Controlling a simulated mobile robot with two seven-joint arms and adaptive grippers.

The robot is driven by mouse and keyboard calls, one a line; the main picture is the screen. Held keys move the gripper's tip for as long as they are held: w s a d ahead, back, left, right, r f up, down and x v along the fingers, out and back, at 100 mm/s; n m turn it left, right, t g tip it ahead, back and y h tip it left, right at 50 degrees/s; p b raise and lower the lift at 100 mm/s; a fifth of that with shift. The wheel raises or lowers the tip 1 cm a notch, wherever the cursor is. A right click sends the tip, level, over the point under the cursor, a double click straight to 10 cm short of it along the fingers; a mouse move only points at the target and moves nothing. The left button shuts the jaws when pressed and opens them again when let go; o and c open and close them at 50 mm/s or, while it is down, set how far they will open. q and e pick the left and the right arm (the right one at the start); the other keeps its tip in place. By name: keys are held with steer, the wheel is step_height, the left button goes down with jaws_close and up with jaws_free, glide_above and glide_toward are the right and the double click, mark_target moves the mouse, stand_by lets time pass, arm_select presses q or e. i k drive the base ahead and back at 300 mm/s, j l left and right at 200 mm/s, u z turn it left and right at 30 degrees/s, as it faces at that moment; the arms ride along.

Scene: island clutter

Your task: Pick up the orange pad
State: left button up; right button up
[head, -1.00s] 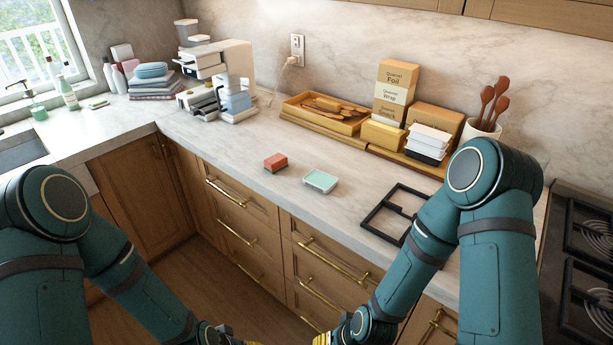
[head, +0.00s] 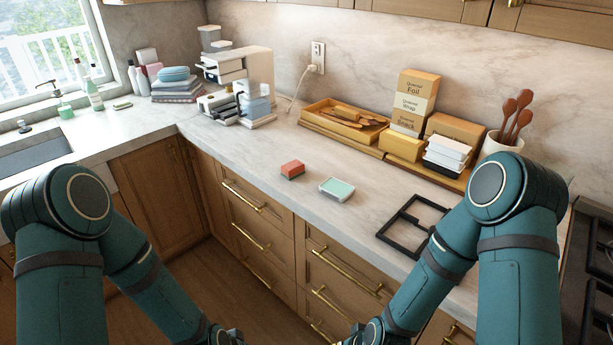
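The orange pad (head: 292,168) is a small block with an orange-red top and a darker lower layer. It lies on the marble counter near the front edge, left of a white tray with a mint-green inside (head: 337,189). Nothing touches the pad. My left gripper (head: 228,338) and my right gripper (head: 362,336) are at the bottom edge of the head view, below the counter's front edge and well apart from the pad. Their fingertips are cut off by the frame, so I cannot see whether they are open.
A black square frame (head: 386,236) lies right of the tray, partly behind my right arm. Behind are a wooden tray of utensils (head: 318,121), stacked boxes (head: 413,100) and white containers (head: 447,150). A stove (head: 590,262) is at right. Bare counter surrounds the pad.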

mark_target(295, 167)
steer(key=i+j+z, duration=0.1)
steer(key=i+j, duration=0.2)
steer(key=i+j+z, duration=0.1)
steer(key=i+j, duration=0.2)
steer(key=j, duration=0.15)
steer(key=i+j+z, duration=0.1)
steer(key=i+j, duration=0.15)
steer(key=j, duration=0.2)
steer(key=i+j+z, duration=0.1)
steer(key=i+j, duration=0.15)
steer(key=j, duration=0.2)
